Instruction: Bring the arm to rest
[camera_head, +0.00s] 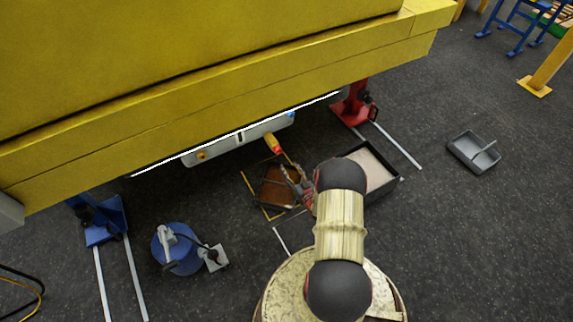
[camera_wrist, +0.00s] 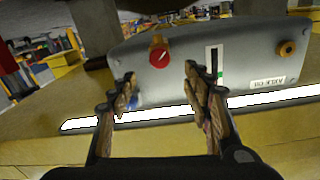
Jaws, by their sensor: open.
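My gripper (camera_head: 290,178) is open and empty. In the wrist view its two fingers (camera_wrist: 160,88) stand apart with a gap between them. My arm reaches up from the round base at the bottom of the head view toward the underside of the yellow boom (camera_head: 230,95). A grey housing (camera_wrist: 250,62) fills the upper wrist view, with a red knob (camera_wrist: 160,52) just beyond the fingertips, a gauge strip (camera_wrist: 214,65) and an orange-brown plug (camera_wrist: 286,48). In the head view the housing (camera_head: 225,147) hangs under the boom, with a yellow-and-red part (camera_head: 272,143) projecting near my gripper.
A brown-filled tray (camera_head: 278,187) lies under my gripper. A black-rimmed bin (camera_head: 391,190) stands to the right of my arm. A red stand (camera_head: 352,108), blue stand (camera_head: 107,222), blue drum (camera_head: 183,256) and grey tray (camera_head: 463,153) stand around. The floor at right is mostly clear.

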